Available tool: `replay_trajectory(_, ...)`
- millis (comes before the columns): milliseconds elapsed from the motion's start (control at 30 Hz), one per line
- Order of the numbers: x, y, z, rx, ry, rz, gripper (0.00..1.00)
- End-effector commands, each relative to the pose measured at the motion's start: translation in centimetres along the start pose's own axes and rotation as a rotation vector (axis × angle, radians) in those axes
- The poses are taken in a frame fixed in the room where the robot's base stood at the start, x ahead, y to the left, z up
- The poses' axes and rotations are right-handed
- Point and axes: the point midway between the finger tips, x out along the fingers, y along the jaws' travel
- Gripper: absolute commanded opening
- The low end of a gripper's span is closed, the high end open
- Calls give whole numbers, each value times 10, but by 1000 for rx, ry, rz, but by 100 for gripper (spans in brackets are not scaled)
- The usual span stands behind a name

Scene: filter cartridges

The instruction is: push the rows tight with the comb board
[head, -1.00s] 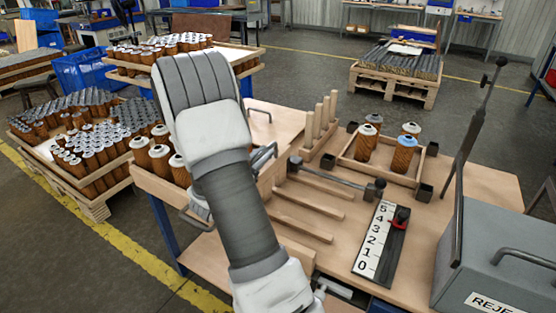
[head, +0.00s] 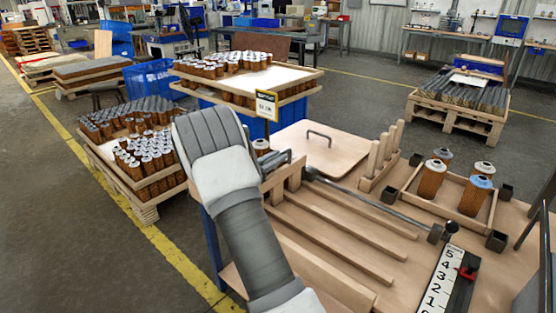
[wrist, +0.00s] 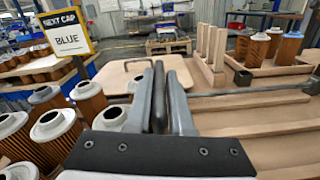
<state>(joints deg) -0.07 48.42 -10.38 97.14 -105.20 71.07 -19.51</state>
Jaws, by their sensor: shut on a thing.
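My gripper (head: 282,158) is shut on an upright dark handle (wrist: 160,97), which shows between its grey fingers in the wrist view. A notched wooden board (head: 284,184), seemingly the comb board, is right below the fingers in the head view. How it joins the handle is hidden. Brown filter cartridges with pale caps (wrist: 53,127) stand close together at the left of the wrist view, beside the gripper. In the head view my arm hides most of them; one cartridge (head: 261,146) shows. Whether the rows touch the board cannot be seen.
Wooden strips (head: 340,235) lie to the right. Beyond are a flat board with a handle (head: 318,150), a rack of wooden pegs (head: 384,155) and a tray with several cartridges (head: 458,206), one blue-topped. A metal rod (head: 375,204) crosses nearby. A sign (wrist: 67,41) reads "NEXT CAP BLUE".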

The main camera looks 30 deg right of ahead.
Motion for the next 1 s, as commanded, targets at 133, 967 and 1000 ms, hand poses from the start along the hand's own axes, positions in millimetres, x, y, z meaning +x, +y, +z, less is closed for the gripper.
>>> replay_trajectory(133,0,0,1,2,-1,0,0)
replay_trajectory(967,-29,2,1,-1,1,4,47)
replay_trajectory(1000,-37,2,1,-2,2,5,47)
